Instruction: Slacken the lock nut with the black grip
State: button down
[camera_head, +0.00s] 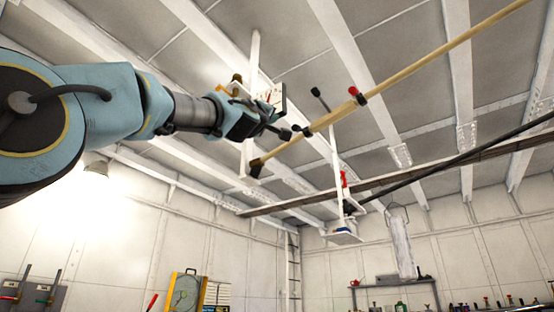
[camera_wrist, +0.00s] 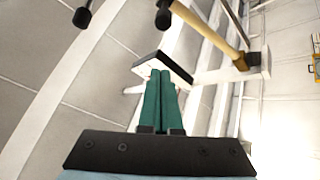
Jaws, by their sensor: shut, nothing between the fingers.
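My gripper (camera_head: 286,133) is raised near the ceiling, beside the lower part of a long wooden pole (camera_head: 425,65). In the wrist view my green fingers (camera_wrist: 160,76) are shut together and hold nothing. Their tips overlap a white plate with a black edge (camera_wrist: 172,66); I cannot tell whether they touch. A black grip (camera_head: 315,92) sits on a thin rod beside the pole. Two black grips show in the wrist view, one at top left (camera_wrist: 82,17) and one above the fingers (camera_wrist: 163,17). I cannot tell which belongs to the lock nut; the nut itself is not clear.
White hangers drop from the ceiling; one carries a red grip (camera_head: 344,179) and a small platform (camera_head: 344,238). A dark pole (camera_head: 450,163) slants at right. The wooden pole has a black end (camera_head: 256,168). A shelf (camera_head: 393,285) stands far below.

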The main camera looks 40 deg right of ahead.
jog(key=shift+b+v, duration=1.1)
jog(key=shift+v, duration=1.1)
jog(key=shift+a+r, duration=0.1)
jog(key=shift+r, duration=0.05)
